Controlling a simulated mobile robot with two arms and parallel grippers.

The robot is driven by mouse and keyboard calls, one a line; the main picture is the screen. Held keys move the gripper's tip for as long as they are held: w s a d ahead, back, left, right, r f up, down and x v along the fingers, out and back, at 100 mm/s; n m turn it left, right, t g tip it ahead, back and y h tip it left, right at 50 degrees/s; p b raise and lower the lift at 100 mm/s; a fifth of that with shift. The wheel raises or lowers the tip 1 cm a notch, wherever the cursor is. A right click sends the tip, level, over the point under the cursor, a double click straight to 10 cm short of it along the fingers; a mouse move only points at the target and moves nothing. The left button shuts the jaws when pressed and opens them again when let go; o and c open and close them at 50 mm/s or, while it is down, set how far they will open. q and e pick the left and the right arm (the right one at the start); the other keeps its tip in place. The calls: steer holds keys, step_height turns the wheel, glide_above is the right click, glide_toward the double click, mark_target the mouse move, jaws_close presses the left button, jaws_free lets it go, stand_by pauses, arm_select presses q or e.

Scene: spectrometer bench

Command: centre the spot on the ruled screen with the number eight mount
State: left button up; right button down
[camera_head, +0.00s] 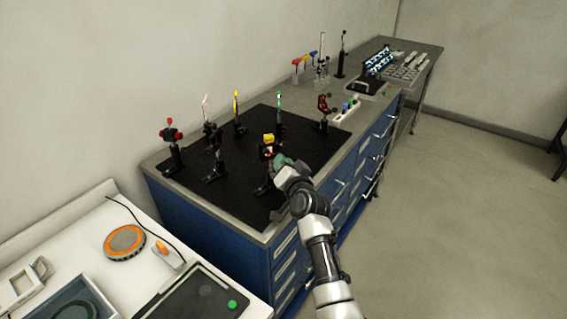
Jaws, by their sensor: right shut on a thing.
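Several black post mounts stand on the black bench top (228,170). A mount with a yellow top (268,139) stands near its front edge. My right gripper (277,162) reaches in from the lower right and is shut at this mount; the wrist hides the exact grip. A red-and-black mount (324,103) stands at the right, and a mount with a red knob (171,135) at the left. Upright plates, one yellow (237,106), one green (279,104), stand at the back. I cannot read any mount number, or tell the ruled screen or spot. My left gripper is out of view.
A blue drawer cabinet (215,213) carries the bench top. A white table (75,245) at the lower left holds an orange-rimmed disc (124,241) and a dark tray. Glassware and racks (404,66) stand at the far end.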

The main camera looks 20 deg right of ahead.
stand_by(0.5)
steer(key=c, duration=1.1)
jaws_free()
steer(key=shift+o, duration=0.2)
steer(key=shift+s, duration=0.1)
steer(key=s+p, duration=0.5)
steer(key=s, duration=0.5)
steer(key=shift+s+d, duration=0.3)
steer(key=shift+d, duration=0.05)
